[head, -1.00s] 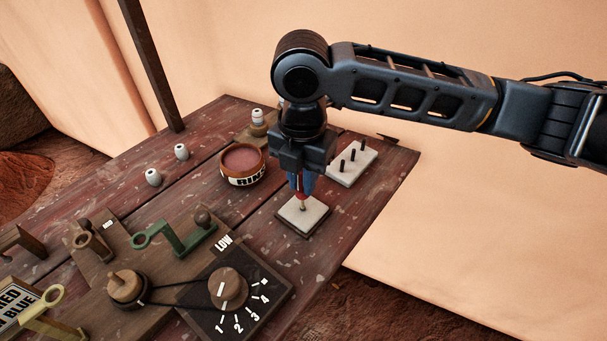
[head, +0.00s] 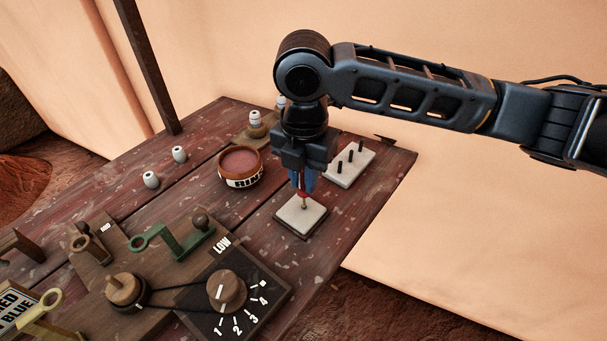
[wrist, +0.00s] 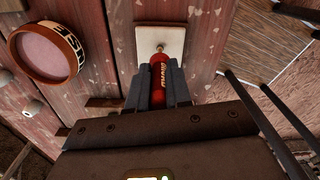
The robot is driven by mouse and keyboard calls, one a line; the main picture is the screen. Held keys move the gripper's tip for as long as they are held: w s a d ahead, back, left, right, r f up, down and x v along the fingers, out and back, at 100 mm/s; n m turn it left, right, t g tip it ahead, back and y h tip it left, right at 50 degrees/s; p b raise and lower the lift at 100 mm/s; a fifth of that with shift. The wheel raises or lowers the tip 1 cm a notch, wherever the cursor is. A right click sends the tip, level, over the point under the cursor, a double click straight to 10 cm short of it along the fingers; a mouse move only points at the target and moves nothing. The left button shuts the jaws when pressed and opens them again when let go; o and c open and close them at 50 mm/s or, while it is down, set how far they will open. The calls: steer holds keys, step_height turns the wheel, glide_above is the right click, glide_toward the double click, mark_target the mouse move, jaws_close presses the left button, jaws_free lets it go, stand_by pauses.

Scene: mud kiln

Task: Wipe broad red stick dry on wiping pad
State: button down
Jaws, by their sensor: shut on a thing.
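My gripper (head: 304,184) points down over the white wiping pad (head: 290,214) and is shut on the broad red stick (wrist: 159,74). The stick is red with lettering and a brass-coloured tip that points at the pad. In the head view the blue fingers hide most of the stick, and its tip is over the middle of the pad. In the wrist view the tip shows against the near part of the pad (wrist: 160,36). I cannot tell for sure whether the tip touches the pad.
A round rinse bowl (head: 241,181) stands left of the pad. A white block with black pegs (head: 350,167) is behind it to the right. White beads (head: 151,179) lie at the left. A dial board (head: 243,301) and green crank (head: 180,242) are in front.

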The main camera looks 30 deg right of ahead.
steer(key=shift+s+a, duration=0.3)
steer(key=shift+a, duration=0.6)
steer(key=shift+d, duration=0.1)
steer(key=shift+w+d, duration=0.3)
steer(key=shift+d, duration=0.65)
steer(key=shift+s+a+p, duration=0.15)
steer(key=shift+a+p, duration=0.05)
steer(key=shift+a, duration=0.35)
steer(key=shift+s+a+p, duration=0.15)
steer(key=shift+a+p, duration=0.05)
steer(key=shift+a, duration=0.3)
steer(key=shift+w+d, duration=0.2)
steer(key=shift+d, duration=0.35)
steer(key=shift+w+d, duration=0.15)
steer(key=shift+d, duration=0.35)
steer(key=shift+s+a, duration=0.2)
steer(key=shift+a, duration=0.35)
steer(key=shift+s+a, duration=0.15)
steer(key=shift+a, duration=0.35)
steer(key=shift+w+d, duration=0.2)
steer(key=shift+d, duration=0.35)
steer(key=shift+w+d, duration=0.15)
steer(key=shift+d, duration=0.35)
